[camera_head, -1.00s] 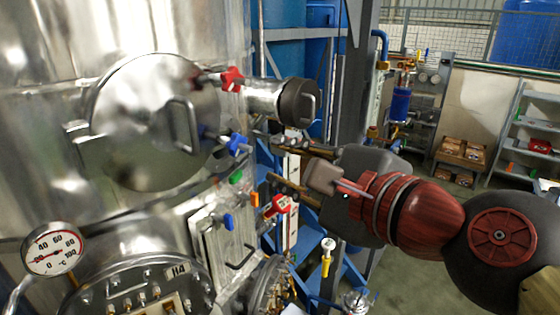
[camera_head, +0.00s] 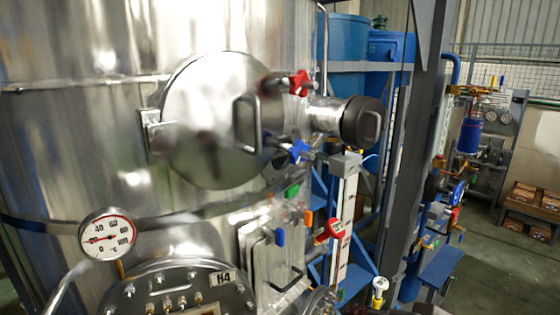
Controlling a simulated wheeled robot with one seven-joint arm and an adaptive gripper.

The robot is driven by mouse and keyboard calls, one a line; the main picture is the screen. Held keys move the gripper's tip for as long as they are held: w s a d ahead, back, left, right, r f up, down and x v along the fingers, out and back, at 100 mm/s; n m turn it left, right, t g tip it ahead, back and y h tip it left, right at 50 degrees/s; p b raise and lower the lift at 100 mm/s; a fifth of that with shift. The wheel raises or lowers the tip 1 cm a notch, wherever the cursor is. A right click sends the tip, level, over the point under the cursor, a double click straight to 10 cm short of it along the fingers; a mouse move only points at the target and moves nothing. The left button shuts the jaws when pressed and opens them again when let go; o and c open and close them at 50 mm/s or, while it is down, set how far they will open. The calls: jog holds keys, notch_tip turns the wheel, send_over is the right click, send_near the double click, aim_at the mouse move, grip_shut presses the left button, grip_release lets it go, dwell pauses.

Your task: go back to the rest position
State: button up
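My gripper is not in view. A dark reddish sliver at the bottom edge, right of the middle, may be part of my arm; it is too little to tell. The steel vessel (camera_head: 110,130) fills the left and middle, with its round hatch (camera_head: 205,115) closed. A red star knob (camera_head: 300,82) and a blue star knob (camera_head: 298,150) sit at the hatch's right side. A red valve handle (camera_head: 336,228) is on the pipework at lower middle.
A dial gauge (camera_head: 107,236) and the H4 flange (camera_head: 175,290) are at lower left. A capped side port (camera_head: 361,123) sticks out right. A grey post (camera_head: 415,150) stands right of it. Floor (camera_head: 490,260) shows clear at lower right, before the crates (camera_head: 530,205).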

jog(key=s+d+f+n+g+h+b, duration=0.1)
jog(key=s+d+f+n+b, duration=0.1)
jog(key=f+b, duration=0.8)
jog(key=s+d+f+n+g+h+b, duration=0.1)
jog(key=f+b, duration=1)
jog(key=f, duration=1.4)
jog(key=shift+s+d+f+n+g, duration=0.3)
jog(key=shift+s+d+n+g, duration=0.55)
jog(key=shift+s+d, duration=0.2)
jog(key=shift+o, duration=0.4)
